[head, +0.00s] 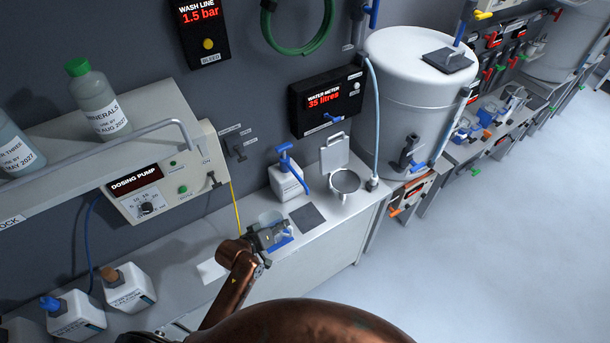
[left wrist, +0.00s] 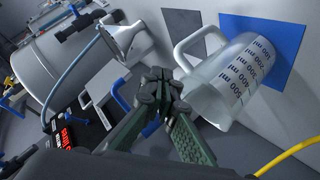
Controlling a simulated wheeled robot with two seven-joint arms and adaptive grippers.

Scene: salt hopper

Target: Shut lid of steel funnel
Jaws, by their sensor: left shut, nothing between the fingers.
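The steel funnel (head: 345,182) is a round ring with an open mouth at the right end of the white bench. Its square lid (head: 335,153) stands up at the back of the ring, with a small handle on top.
The jug stands on a blue mat (left wrist: 265,42). A dark grey mat (head: 307,217) and a white container with a blue pump (head: 287,178) lie between my left gripper and the funnel. A hose (head: 374,130) hangs right of the funnel, beside a large white tank (head: 405,90).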

